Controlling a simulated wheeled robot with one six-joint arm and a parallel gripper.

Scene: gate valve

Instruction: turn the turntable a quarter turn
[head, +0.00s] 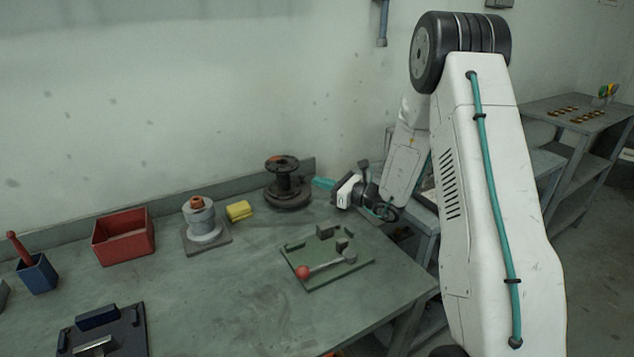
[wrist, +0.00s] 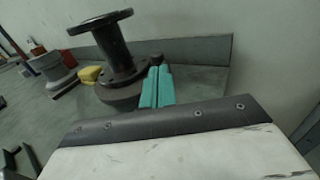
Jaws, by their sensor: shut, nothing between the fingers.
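A grey round drum (head: 203,222) with an orange-brown knob stands on a square plate on the bench, and may be the turntable. It also shows at the left of the wrist view (wrist: 52,68). A dark flanged spool-like body (head: 288,183) stands to its right; I cannot tell for sure which of the two turns. In the wrist view the dark body (wrist: 118,62) is just left of my gripper (wrist: 158,70). My gripper's teal fingers (head: 322,184) are together and empty, beside the dark body's base. Whether they touch it cannot be told.
A yellow block (head: 239,211) lies between the drum and the dark body. A green plate with a red-knobbed lever (head: 325,264) is in front. A red bin (head: 124,236), a blue holder (head: 37,273) and a dark fixture (head: 103,330) are left. A wall rises behind the bench.

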